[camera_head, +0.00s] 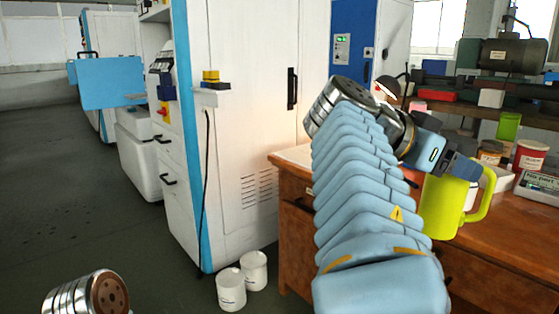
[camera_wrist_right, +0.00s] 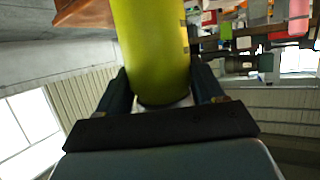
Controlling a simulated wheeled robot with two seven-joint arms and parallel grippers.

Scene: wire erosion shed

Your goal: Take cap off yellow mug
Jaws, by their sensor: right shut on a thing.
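The yellow mug (camera_head: 440,208) is upright at the front edge of the wooden table, its handle to the right. It also shows in the right wrist view (camera_wrist_right: 155,45), running up out of the picture. My right gripper (camera_head: 461,166) is at the mug's top, with one finger on either side in the wrist view (camera_wrist_right: 161,85). A small white piece (camera_wrist_right: 181,103), apparently the cap, shows between the fingers at the mug's end, and the gripper looks shut on it. Most of the cap is hidden. My left gripper is out of view.
The wooden table (camera_head: 515,245) also holds a red jar (camera_head: 530,155), a brown jar (camera_head: 490,152) and a labelled box (camera_head: 538,188) right of the mug. A green container (camera_head: 508,126) stands behind. White tubs (camera_head: 231,290) are on the floor beside a white cabinet (camera_head: 245,120).

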